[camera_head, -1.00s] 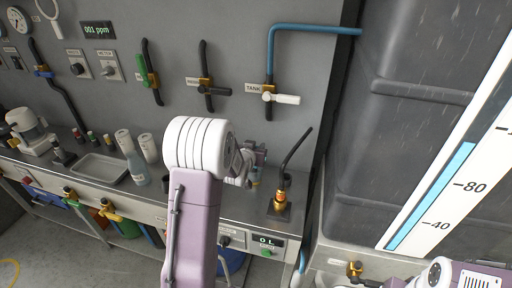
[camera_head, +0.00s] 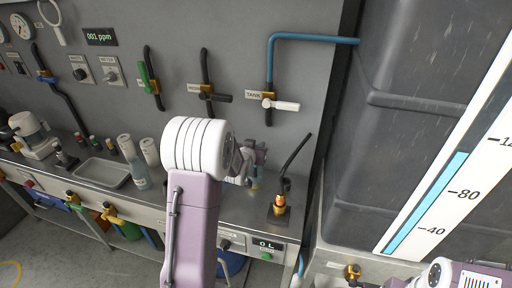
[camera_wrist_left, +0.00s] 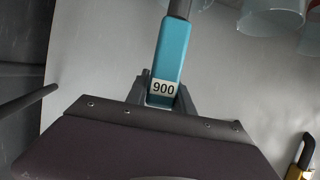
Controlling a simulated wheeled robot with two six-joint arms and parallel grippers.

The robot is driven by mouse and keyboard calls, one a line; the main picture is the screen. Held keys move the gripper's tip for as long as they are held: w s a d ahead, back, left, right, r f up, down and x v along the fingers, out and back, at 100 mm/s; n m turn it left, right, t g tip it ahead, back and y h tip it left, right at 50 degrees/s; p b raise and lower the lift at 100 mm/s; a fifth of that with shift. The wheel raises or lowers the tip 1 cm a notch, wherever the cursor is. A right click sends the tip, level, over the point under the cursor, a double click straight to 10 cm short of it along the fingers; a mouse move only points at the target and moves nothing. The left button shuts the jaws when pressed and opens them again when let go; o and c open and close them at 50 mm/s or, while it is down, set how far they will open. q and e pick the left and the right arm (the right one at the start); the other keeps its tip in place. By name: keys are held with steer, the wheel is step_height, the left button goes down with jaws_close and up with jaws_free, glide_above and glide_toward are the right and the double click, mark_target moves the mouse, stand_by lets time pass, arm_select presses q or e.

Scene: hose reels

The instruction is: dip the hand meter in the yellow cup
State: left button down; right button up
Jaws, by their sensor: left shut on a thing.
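My left gripper (camera_head: 252,167) is over the right part of the steel counter, partly hidden behind my white wrist joint. In the left wrist view the gripper (camera_wrist_left: 162,98) is shut on the hand meter (camera_wrist_left: 168,62), a teal stick with a white label reading 900 and a grey shaft beyond it. In the head view the meter is too small and covered to make out clearly. A small yellowish patch shows just below the gripper; I cannot tell whether it is the yellow cup. My right gripper is out of view; only part of my right arm shows at bottom right.
The counter (camera_head: 228,210) holds a tray (camera_head: 102,172), bottles (camera_head: 134,160) and a brass fitting with a black spout (camera_head: 279,203). Valve handles line the wall behind. A large dark tank (camera_head: 415,60) stands at right. Translucent vessels (camera_wrist_left: 272,18) show in the wrist view.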

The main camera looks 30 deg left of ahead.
arm_select(q)
step_height(320, 180, up, 7)
steer(key=p, duration=0.5)
steer(key=shift+r, duration=0.15)
stand_by(0.6)
steer(key=s+d+r+m+g+h+p, duration=0.1)
steer(key=s+d+r+m+g+p, duration=0.3)
steer(key=d, duration=0.6)
steer(key=s+d+r+g+h+p, duration=0.1)
steer(key=s+d+r+g, duration=0.1)
steer(key=d+r, duration=0.6)
steer(key=s+r+g+y, duration=0.1)
steer(key=s+r, duration=0.4)
steer(key=s, duration=0.3)
steer(key=s+d+r+g+y+p, duration=0.1)
steer(key=s+r+g, duration=0.1)
steer(key=s+r, duration=0.3)
steer(key=s+r+g+y, duration=0.1)
steer(key=s+r, duration=0.4)
steer(key=s, duration=0.6)
steer(key=shift+d+n+g+y, duration=0.2)
steer(key=shift+n+g+y, duration=0.1)
steer(key=shift+g+y, duration=0.1)
steer(key=shift+f, duration=0.1)
